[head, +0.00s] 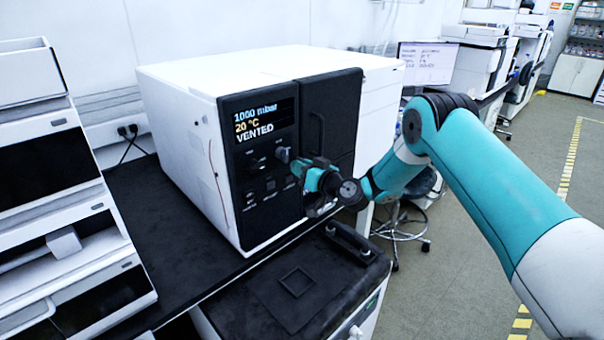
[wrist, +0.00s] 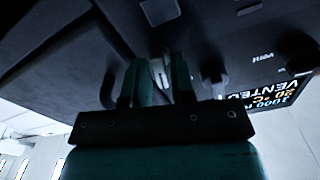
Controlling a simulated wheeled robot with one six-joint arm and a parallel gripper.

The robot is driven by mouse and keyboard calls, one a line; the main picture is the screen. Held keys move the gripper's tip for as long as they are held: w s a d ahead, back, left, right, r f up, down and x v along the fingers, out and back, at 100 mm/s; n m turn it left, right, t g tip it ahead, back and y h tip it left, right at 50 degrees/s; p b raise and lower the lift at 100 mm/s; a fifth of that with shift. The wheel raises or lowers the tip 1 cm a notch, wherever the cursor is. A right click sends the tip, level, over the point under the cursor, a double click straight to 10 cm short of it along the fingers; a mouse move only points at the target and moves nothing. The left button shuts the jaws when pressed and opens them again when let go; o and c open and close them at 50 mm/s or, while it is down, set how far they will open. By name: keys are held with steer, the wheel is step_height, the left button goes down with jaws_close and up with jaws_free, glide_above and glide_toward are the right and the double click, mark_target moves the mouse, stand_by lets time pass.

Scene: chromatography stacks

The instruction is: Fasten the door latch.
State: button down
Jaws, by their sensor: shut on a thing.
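The white vacuum oven (head: 190,110) stands on the black bench. Its dark door (head: 335,105) with a vertical handle (head: 319,132) looks closed flush with the front. My gripper (head: 298,168) is at the front panel, beside the door's left edge. In the wrist view, which is upside down, my gripper (wrist: 156,82) has its two teal fingers shut on a small pale grey lever, the door latch (wrist: 159,72). The latch's base is partly hidden by the fingers, and I cannot tell its exact angle. The door (wrist: 50,75) fills the left of the wrist view.
Knobs (wrist: 213,73) and buttons sit close to my fingers. The display (head: 254,118) reads 1000 mbar, 20 °C, VENTED. A black-topped cabinet (head: 265,312) with a handle stands below in front. White instrument stacks (head: 60,235) are at left; a stool (head: 400,240) and open floor are at right.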

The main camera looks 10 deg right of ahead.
steer(key=shift+w+d+f+m+b, duration=0.1)
steer(key=shift+m+b, duration=1.1)
steer(key=shift+m, duration=2.6)
steer(key=shift+d+f+m+b, duration=0.1)
steer(key=shift+m+b, duration=1.1)
steer(key=shift+m, duration=2.6)
steer(key=c, duration=1.2)
jaws_free()
steer(key=shift+o, duration=0.2)
